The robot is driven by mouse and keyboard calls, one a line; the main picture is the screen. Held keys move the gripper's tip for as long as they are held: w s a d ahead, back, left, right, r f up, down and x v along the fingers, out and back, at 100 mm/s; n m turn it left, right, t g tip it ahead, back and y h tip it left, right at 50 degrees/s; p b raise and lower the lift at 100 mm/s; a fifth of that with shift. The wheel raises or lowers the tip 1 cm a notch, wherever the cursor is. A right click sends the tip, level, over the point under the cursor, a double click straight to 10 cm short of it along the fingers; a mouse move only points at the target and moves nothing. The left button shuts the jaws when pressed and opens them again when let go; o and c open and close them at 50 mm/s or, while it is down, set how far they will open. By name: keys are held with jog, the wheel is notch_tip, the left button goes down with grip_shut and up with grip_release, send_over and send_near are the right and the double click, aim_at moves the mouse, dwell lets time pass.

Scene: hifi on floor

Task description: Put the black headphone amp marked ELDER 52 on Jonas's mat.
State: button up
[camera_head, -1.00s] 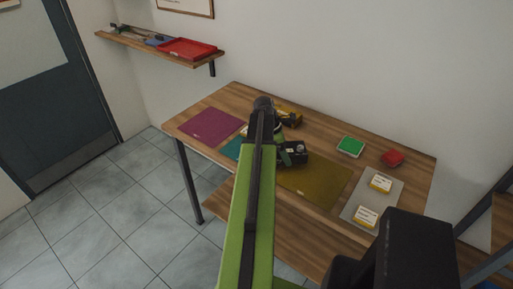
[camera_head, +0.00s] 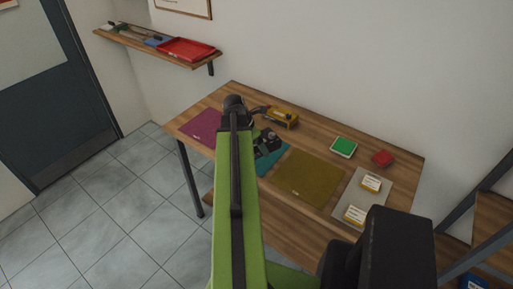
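My green arm reaches up the middle of the view and over the table; its black joint hides part of the tabletop. A dark shape at its far end, over the teal mat (camera_head: 272,160), looks like my gripper (camera_head: 266,143), perhaps with a black box at it. I cannot tell the fingers from the box, nor whether it is held or resting. No ELDER 52 marking is readable. A magenta mat (camera_head: 205,124), an olive mat (camera_head: 310,178) and a grey mat (camera_head: 347,194) also lie on the table. Their name labels are too small to read, so I cannot tell Jonas's.
A yellow and black device (camera_head: 283,117) stands at the back. A green box (camera_head: 343,147) and a red box (camera_head: 383,158) stand at the right. Two yellow-white boxes (camera_head: 370,183) (camera_head: 355,215) lie on the grey mat. A wall shelf holds a red tray (camera_head: 187,49).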

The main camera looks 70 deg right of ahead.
jog(key=d+f+b, duration=0.2)
jog(key=d, duration=0.1)
jog(key=w+d+f+b, duration=0.1)
jog(key=d+f, duration=0.1)
jog(key=d, duration=0.2)
jog(key=w+d+f+b, duration=0.1)
jog(key=d+f+b, duration=0.1)
jog(key=d, duration=0.1)
jog(key=shift+w+d+f+b, duration=0.2)
jog(key=shift+w+f+b, duration=0.05)
jog(key=shift+b, duration=0.05)
notch_tip(320, 180, down, 4)
jog(key=b, duration=0.4)
jog(key=shift+f, duration=0.2)
jog(key=shift+r, duration=0.25)
jog(key=shift+f, duration=0.2)
jog(key=o, duration=1.9)
jog(key=shift+r, duration=0.15)
jog(key=p+v, duration=1.1)
jog(key=v, duration=0.1)
jog(key=shift+a, duration=0.1)
